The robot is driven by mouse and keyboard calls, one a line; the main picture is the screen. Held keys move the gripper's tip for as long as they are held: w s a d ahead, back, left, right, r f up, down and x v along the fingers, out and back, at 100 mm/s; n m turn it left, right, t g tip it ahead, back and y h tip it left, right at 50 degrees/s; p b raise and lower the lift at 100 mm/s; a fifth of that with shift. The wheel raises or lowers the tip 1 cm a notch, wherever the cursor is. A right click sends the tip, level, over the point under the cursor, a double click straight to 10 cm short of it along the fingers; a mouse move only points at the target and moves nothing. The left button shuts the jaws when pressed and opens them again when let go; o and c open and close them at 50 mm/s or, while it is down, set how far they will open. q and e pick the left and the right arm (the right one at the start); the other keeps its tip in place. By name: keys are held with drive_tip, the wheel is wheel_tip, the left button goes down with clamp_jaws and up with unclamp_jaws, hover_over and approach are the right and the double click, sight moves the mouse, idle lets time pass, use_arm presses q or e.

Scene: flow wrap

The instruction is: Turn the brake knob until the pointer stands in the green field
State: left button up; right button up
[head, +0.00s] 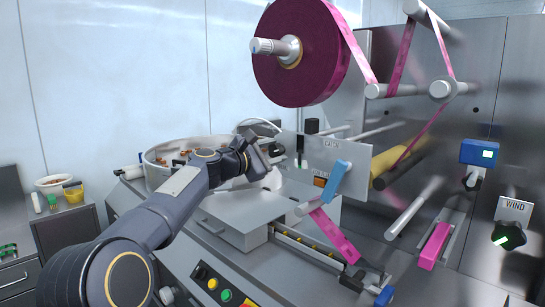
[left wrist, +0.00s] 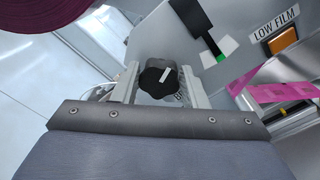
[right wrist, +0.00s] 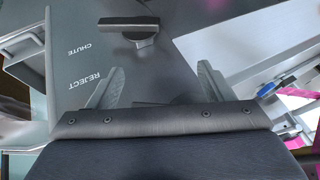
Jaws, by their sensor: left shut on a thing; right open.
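The brake knob (left wrist: 153,86) is black and lobed, with a white line, in the left wrist view. My left gripper (left wrist: 159,72) is shut around it, one finger on each side. In the head view the left gripper (head: 268,160) reaches the grey panel (head: 345,155) from the left and hides the knob. The gauge has a black pointer (left wrist: 211,44) and a pale scale with a green field (left wrist: 220,58). The pointer's tip appears at or beside the green; the exact overlap is too small to tell. My right gripper (right wrist: 161,75) is open and empty.
A magenta film reel (head: 300,50) hangs above the panel. An orange LOW FILM lamp (left wrist: 288,39) sits near the gauge. The WIND knob (head: 508,236) is far right. A black T-handle (right wrist: 135,30) and REJECT CHUTE lettering lie ahead of my right gripper.

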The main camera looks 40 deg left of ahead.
use_arm(q)
drive_tip(key=shift+m, duration=0.3)
drive_tip(key=o, duration=1)
drive_tip(key=shift+c, duration=0.2)
drive_tip(key=shift+s+a+b, duration=0.1)
drive_tip(key=shift+s+b, duration=0.2)
drive_tip(key=shift+s, duration=0.25)
drive_tip(key=s+b, duration=0.1)
drive_tip(key=s, duration=0.5)
drive_tip(key=shift+s+a, duration=0.25)
drive_tip(key=shift+s, duration=0.15)
